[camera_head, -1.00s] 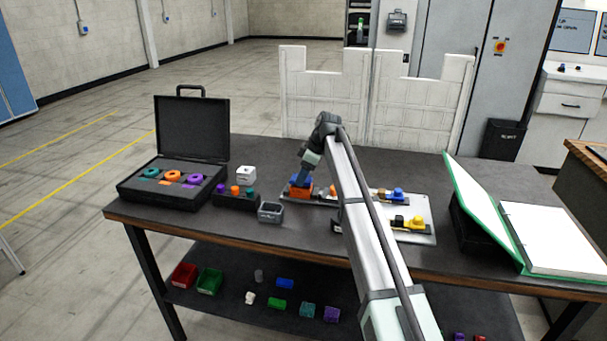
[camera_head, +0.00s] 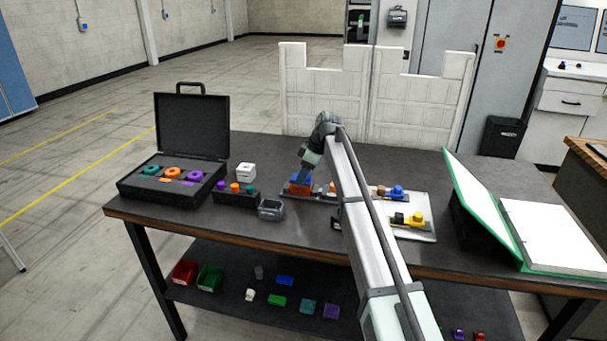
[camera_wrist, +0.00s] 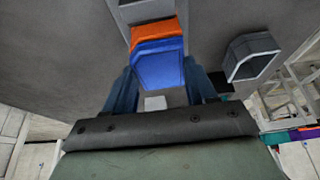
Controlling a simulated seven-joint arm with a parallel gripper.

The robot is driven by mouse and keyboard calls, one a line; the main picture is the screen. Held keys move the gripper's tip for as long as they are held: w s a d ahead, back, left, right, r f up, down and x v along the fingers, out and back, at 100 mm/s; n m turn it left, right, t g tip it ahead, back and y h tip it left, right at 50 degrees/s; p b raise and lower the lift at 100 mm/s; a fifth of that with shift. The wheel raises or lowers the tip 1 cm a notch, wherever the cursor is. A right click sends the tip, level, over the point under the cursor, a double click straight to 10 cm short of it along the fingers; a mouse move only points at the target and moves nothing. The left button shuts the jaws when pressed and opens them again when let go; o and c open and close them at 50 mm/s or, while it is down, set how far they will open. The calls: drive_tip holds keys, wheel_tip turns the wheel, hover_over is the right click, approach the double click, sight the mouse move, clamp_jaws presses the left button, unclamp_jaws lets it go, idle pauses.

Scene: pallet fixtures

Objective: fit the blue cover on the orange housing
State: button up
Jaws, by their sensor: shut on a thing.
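The blue cover (camera_head: 301,178) is between the fingers of my gripper (camera_head: 302,174), which is shut on it. In the wrist view the blue cover (camera_wrist: 160,68) sits between the two fingers of my gripper (camera_wrist: 160,85). The orange housing (camera_head: 299,190) is directly below the cover on a grey plate. In the wrist view an orange part of the housing (camera_wrist: 158,32) shows just past the cover's edge. The cover appears to be on or very close to the housing's top. Whether it is fully seated I cannot tell.
A small grey open box (camera_head: 270,210) stands left of the housing. A black case (camera_head: 165,185) with coloured rings is farther left. A plate (camera_head: 418,232) with yellow and blue parts lies right, beyond my arm. A green binder (camera_head: 490,215) stands at the right.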

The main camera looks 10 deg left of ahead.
drive_tip(key=o, duration=1.1)
drive_tip(key=shift+c, duration=0.4)
drive_tip(key=shift+c, duration=0.7)
drive_tip(key=shift+r, duration=0.1)
drive_tip(key=shift+r, duration=3.95)
drive_tip(key=shift+a, duration=0.1)
